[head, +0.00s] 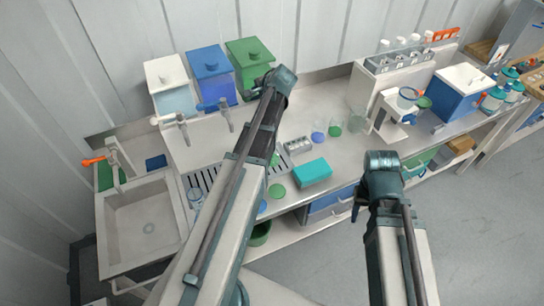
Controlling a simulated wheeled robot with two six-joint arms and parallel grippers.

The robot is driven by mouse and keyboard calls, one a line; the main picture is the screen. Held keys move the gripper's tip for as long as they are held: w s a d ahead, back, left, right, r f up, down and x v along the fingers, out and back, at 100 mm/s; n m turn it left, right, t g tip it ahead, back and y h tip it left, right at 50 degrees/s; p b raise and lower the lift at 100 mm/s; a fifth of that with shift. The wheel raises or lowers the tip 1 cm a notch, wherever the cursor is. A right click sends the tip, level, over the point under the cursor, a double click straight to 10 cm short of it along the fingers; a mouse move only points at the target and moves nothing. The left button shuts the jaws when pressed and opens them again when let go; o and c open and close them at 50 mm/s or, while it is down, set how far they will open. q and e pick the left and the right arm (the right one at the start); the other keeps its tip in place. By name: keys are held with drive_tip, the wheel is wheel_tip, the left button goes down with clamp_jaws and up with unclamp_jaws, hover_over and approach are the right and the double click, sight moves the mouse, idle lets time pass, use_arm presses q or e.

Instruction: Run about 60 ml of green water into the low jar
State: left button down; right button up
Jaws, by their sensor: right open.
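A tank with a green lid (250,50) stands at the back of the bench, right of a blue-lidded tank (210,62) and a white-lidded tank (168,80). My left arm crosses the bench, and its wrist hides the front of the green-lidded tank and any tap there. My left gripper (262,86) is small beside that tank; its jaws are not clear. A clear glass vessel (195,196) stands at the left end of the drip grating (200,178). I cannot tell whether it is the low jar. My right gripper (358,208) is open and empty, in front of the bench edge.
Small vessels with blue (319,134) and green (335,129) contents and a clear beaker (357,121) stand mid-bench. A teal box (312,172) lies near the front edge. A sink (143,222) is at left, a white device (393,116) at right.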

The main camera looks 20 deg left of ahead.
use_arm(q)
drive_tip(key=m+t, duration=0.1)
drive_tip(key=w+a+m+t+h, duration=0.1)
drive_tip(key=m, duration=0.1)
drive_tip(key=shift+a+h, duration=0.1)
drive_tip(key=shift+h, duration=0.2)
drive_tip(key=c, duration=0.8)
unclamp_jaws()
drive_tip(key=shift+a, duration=0.1)
drive_tip(key=p+v, duration=0.5)
drive_tip(key=v, duration=0.2)
drive_tip(key=shift+s+r, duration=0.15)
drive_tip(key=shift+s, duration=0.05)
